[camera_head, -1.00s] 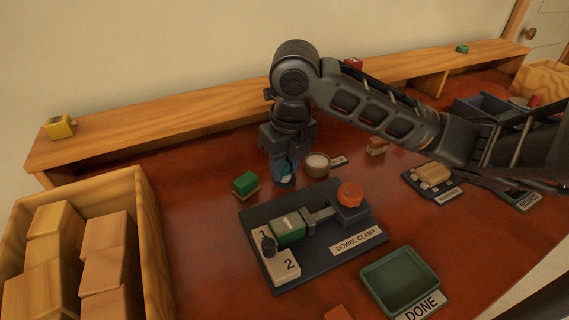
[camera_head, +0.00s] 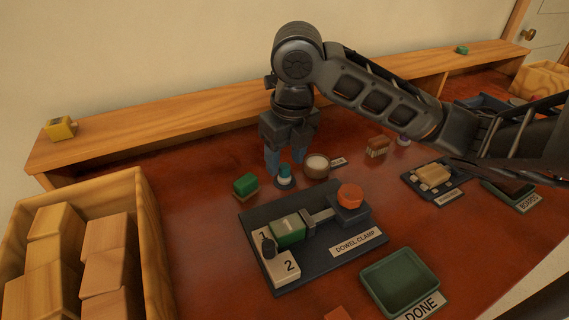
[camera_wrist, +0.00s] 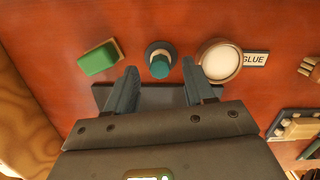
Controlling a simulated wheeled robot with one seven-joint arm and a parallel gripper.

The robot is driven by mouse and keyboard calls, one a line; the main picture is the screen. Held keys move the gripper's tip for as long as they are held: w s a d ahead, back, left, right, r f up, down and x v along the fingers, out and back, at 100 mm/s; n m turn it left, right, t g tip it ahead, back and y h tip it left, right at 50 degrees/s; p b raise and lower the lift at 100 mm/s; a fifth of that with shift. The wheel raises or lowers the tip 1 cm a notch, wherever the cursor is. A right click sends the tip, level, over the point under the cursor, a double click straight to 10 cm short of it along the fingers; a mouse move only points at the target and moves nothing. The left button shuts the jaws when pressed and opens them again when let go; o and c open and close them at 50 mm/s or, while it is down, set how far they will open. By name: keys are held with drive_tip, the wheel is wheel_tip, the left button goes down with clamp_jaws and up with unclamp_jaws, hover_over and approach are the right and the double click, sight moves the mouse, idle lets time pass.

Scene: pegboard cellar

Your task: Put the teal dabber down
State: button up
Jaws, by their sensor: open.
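The teal dabber (camera_head: 285,176) stands upright on a dark round base on the red-brown table, just left of the round glue pot. In the wrist view the dabber (camera_wrist: 159,66) shows its teal top, with the dark base around its foot. My gripper (camera_head: 285,163) is open above and behind the dabber, its blue fingers spread to either side. In the wrist view the fingers of my gripper (camera_wrist: 159,82) are apart, with clear space around the dabber, and nothing is held. The glue pot (camera_wrist: 219,60) holds pale glue beside a GLUE label.
A green block (camera_head: 246,184) lies left of the dabber. In front are the dowel clamp (camera_head: 333,238) with an orange knob and the green DONE tray (camera_head: 399,280). A wooden bin of blocks (camera_head: 150,240) stands at the left. A brush (camera_head: 377,146) is right of the glue pot.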

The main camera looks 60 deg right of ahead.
sight(289, 183)
wheel_tip(289, 183, up, 9)
drive_tip(key=s+p, duration=0.1)
drive_tip(key=shift+a, duration=0.2)
idle(0.5)
